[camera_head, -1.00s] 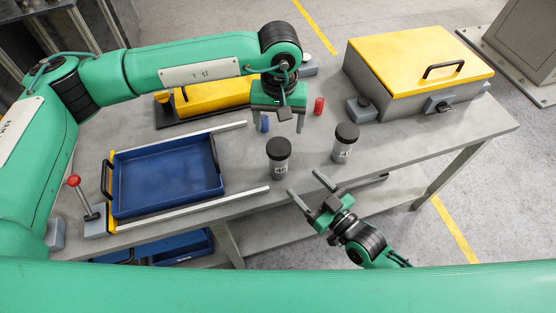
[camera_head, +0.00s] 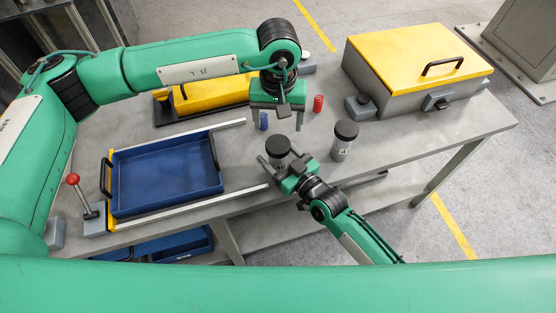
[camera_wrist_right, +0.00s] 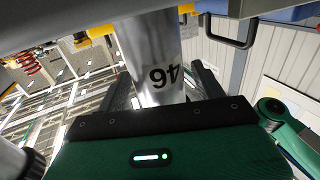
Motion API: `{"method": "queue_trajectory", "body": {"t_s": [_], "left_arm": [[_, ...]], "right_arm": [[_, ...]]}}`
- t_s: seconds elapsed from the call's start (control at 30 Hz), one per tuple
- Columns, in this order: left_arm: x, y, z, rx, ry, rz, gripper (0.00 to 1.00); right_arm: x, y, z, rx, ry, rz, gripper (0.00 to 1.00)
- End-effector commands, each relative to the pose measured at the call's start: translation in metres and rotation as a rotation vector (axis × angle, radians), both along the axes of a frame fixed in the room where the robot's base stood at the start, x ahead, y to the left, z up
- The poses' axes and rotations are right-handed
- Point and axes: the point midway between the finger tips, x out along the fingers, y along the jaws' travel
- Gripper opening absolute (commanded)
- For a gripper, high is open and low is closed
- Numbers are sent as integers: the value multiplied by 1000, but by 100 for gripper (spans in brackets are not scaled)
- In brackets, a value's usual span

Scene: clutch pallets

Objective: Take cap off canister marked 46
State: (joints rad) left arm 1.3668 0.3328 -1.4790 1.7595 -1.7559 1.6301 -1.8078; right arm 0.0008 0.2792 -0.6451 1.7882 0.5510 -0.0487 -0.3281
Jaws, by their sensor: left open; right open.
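The canister marked 46 (camera_wrist_right: 152,50) stands between the two fingers of my right gripper in the right wrist view, its number showing upside down. In the head view its dark cap (camera_head: 277,146) shows, while its body is mostly hidden by my right gripper (camera_head: 281,154). The right gripper is open, with a finger on either side of the canister; I cannot tell whether either touches it. My left gripper (camera_head: 278,117) is open and empty, pointing down above the table behind the canister. A second dark-capped canister (camera_head: 342,150) stands to the right, its label only partly readable.
A blue tray (camera_head: 216,165) lies between rails at the left. A blue piece (camera_head: 264,121) and a red piece (camera_head: 318,103) stand near my left gripper. A yellow-lidded box (camera_head: 410,65) is at the right back. Table (camera_head: 400,140) to the right of the second canister is clear.

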Motion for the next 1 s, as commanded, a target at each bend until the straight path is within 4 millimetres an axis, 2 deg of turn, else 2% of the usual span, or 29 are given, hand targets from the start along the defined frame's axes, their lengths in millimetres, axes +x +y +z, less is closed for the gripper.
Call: {"method": "queue_trajectory", "body": {"t_s": [0.07,0.4,0.57,0.67,1.0], "left_arm": [[0,0,0,0,0,0,75],[0,0,0,0,0,0,75],[0,0,0,0,0,-39,75],[0,0,0,0,0,-124,75],[0,0,0,0,2,-578,75]], "right_arm": [[0,0,0,0,0,0,65],[0,0,0,0,0,0,0],[0,0,0,0,0,0,0],[0,0,0,0,0,0,0],[0,0,0,0,0,0,0]]}}
